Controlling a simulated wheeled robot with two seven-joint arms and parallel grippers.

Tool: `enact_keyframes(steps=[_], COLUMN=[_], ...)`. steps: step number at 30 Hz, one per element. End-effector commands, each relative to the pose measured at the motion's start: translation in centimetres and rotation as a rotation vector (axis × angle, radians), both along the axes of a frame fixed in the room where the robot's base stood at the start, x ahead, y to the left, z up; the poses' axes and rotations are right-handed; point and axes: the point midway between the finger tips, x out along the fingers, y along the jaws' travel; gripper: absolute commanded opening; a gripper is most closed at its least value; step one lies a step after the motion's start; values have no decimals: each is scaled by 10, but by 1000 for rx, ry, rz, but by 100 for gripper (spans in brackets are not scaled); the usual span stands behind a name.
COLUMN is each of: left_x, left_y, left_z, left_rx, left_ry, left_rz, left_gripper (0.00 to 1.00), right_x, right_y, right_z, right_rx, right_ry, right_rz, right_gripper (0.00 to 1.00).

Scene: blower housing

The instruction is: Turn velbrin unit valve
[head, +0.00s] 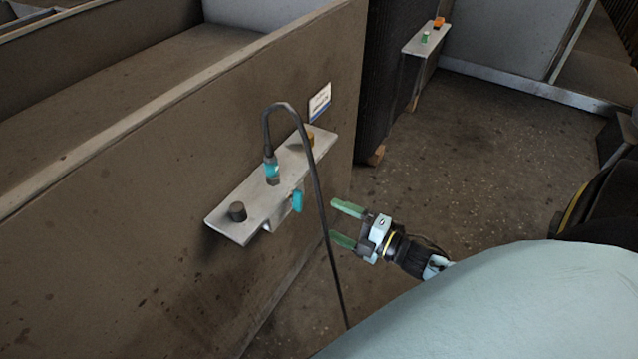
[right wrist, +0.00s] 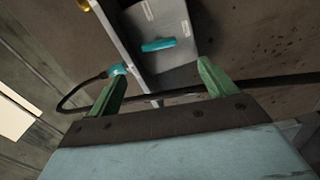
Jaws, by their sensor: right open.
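The valve handle (head: 298,201) is a small teal lever on the front face of a grey metal bracket (head: 225,222) fixed to a brown wall panel. In the right wrist view the teal handle (right wrist: 158,45) lies ahead of the fingers, on a grey plate with white labels. My right gripper (head: 347,226) is open and empty, to the right of the handle and apart from it. Its green fingers also show in the right wrist view (right wrist: 158,88). A black hose (head: 317,190) passes between handle and gripper in the head view. My left gripper is not in view.
The hose arches from a teal connector (head: 271,168) on the bracket and hangs toward the floor. A dark knob (head: 237,211) and an orange fitting (head: 309,138) sit on the bracket. Another bracket (head: 420,42) stands farther back. Open floor (head: 450,150) lies right of the panel.

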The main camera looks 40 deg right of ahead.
Motion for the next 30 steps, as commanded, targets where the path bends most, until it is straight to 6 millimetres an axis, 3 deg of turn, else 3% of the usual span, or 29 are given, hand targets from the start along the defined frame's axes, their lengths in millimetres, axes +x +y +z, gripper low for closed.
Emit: enact_keyframes(steps=[3,9,30], left_x=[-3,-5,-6], left_y=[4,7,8], left_z=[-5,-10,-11], left_rx=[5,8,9], left_ry=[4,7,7], left_rz=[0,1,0], left_gripper=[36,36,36], right_x=[-17,-30,-28], right_y=[-7,-12,-13], right_z=[1,1,-7], right_rx=[1,1,29], right_ry=[0,-2,44], right_rz=[0,0,-39], right_gripper=[84,84,84])
